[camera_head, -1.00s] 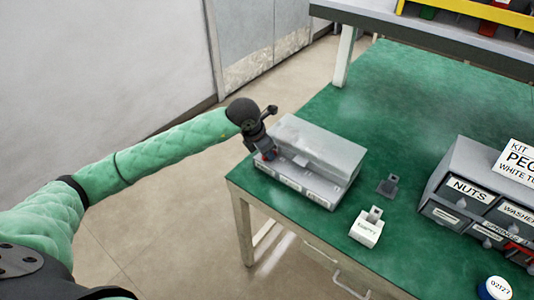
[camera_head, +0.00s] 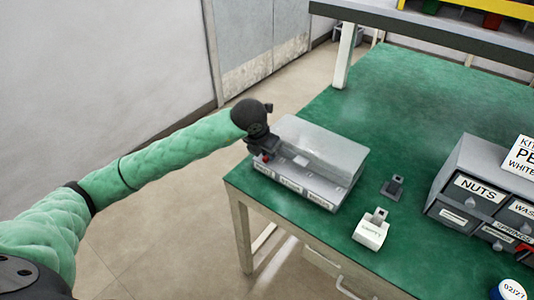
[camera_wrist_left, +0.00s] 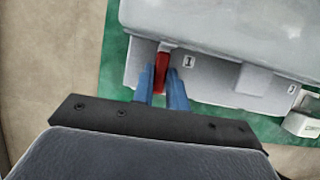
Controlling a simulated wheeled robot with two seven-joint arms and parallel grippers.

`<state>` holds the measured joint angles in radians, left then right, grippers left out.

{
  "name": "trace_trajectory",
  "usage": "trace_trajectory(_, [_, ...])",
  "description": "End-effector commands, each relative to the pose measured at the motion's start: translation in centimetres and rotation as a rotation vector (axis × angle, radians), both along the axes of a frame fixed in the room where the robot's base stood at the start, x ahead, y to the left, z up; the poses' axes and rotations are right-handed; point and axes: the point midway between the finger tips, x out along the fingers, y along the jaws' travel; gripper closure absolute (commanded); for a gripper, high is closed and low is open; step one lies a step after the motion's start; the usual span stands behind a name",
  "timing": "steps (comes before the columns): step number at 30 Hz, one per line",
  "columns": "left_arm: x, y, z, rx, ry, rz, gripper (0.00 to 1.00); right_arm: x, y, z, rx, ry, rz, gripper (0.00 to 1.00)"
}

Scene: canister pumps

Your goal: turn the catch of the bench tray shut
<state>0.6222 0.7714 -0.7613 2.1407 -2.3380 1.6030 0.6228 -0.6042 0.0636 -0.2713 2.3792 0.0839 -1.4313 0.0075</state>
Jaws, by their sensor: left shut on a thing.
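The bench tray (camera_head: 342,160) is a grey box with a clear-grey lid and labels along its front, at the left corner of the green bench. The lid looks down. The catch (camera_wrist_left: 161,70) is a red lever at the tray's front left, and a bit of its red shows in the head view (camera_head: 265,157). My left gripper (camera_wrist_left: 163,82) has its blue fingers on both sides of the red catch, shut on it. In the head view the left gripper (camera_head: 262,153) is at the tray's front left end, partly hiding the catch. My right gripper is not in view.
A white block labelled EMPTY (camera_head: 371,232) and a small dark grey part (camera_head: 393,187) stand right of the tray. A grey drawer cabinet (camera_head: 452,191) marked NUTS is further right. The bench behind the tray is clear.

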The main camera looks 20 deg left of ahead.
Motion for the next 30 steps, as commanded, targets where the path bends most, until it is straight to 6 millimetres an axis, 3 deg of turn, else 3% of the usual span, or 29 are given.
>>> trace_trajectory(8, [0.1, 0.1, 0.2, 0.000, -0.003, 0.003, 1.00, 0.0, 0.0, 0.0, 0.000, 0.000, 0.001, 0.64])
trace_trajectory(9, [0.1, 0.1, 0.2, 0.000, -0.003, 0.003, 0.84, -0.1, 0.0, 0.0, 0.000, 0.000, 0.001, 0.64])
trace_trajectory(11, [0.1, 0.1, 0.2, 0.000, -0.003, 0.003, 0.76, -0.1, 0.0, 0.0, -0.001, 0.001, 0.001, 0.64])
trace_trajectory(22, [-0.1, 0.1, 0.6, 0.001, -0.002, 0.002, 0.76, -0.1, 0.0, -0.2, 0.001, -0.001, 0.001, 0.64])
trace_trajectory(30, [-1.5, 0.6, 4.1, 0.000, -0.004, 0.001, 0.76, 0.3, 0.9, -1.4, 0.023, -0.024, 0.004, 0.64])
